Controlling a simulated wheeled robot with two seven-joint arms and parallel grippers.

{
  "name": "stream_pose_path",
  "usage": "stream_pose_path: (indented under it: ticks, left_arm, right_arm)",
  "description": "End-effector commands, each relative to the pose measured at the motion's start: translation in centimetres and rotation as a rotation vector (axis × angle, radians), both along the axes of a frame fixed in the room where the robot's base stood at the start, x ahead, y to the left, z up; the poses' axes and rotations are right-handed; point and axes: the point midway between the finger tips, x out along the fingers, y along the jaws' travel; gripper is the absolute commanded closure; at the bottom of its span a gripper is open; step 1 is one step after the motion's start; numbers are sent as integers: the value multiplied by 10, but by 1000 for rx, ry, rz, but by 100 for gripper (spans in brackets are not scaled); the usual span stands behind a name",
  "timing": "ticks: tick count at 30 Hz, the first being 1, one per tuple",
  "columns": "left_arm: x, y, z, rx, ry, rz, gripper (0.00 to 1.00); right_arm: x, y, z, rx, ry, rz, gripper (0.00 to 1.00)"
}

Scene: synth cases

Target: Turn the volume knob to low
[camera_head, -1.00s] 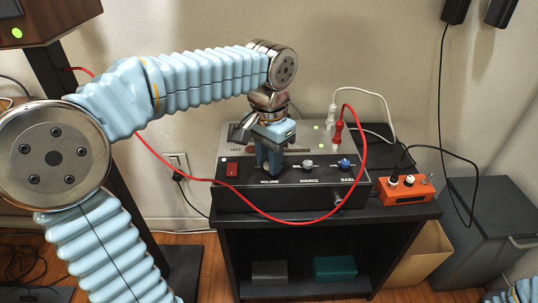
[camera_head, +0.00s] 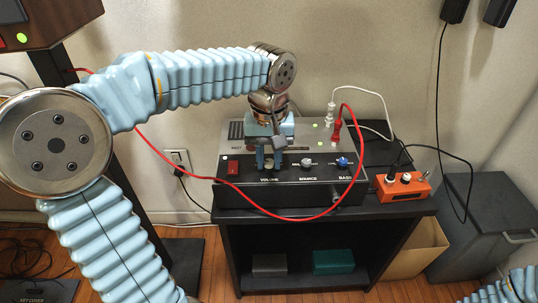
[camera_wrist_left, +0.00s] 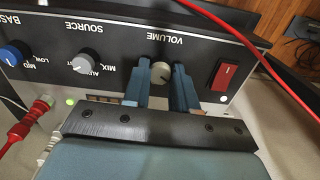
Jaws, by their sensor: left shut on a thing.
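The black amplifier (camera_head: 230,199) stands on a dark shelf, its control panel facing me. The volume knob (camera_wrist_left: 161,73) is small and pale grey, above the VOLUME label in the head view, where the fingers cover it. My left gripper (camera_head: 269,164) reaches down to it from above. In the left wrist view its blue fingers (camera_wrist_left: 162,82) stand on either side of the knob, shut on it. The knob's pointer and low mark cannot be made out. My right gripper is out of view; only part of my right arm shows at the lower right.
The source knob (camera_head: 307,162) and blue bass knob (camera_head: 343,162) sit right of the volume knob, a red switch (camera_head: 233,168) left of it. A red cable (camera_head: 215,182) loops across the amplifier's front. An orange box (camera_head: 404,187) stands at the right.

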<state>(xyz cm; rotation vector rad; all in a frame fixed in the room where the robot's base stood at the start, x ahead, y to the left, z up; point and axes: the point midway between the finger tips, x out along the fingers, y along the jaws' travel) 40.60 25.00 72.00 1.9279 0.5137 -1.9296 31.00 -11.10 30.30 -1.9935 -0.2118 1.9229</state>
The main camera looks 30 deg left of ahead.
Motion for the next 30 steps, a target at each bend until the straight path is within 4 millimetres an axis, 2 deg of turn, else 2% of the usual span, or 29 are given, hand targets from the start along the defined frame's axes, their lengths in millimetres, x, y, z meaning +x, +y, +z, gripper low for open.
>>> stream_pose_path:
  ticks: [18, 19, 23, 24, 30]
  left_arm:
    - [0, 0, 0, 0, -2, 46, 100]
    - [0, 0, 0, 0, -2, 46, 72]
    - [0, 0, 0, 0, -2, 46, 52]
    - [0, 0, 0, 0, -1, 45, 48]
    - [0, 0, 0, 0, -1, 45, 48]
  right_arm:
    - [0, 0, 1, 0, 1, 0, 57]
    - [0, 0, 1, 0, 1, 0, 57]
    - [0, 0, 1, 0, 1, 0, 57]
    - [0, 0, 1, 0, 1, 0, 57]
    - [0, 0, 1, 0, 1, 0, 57]
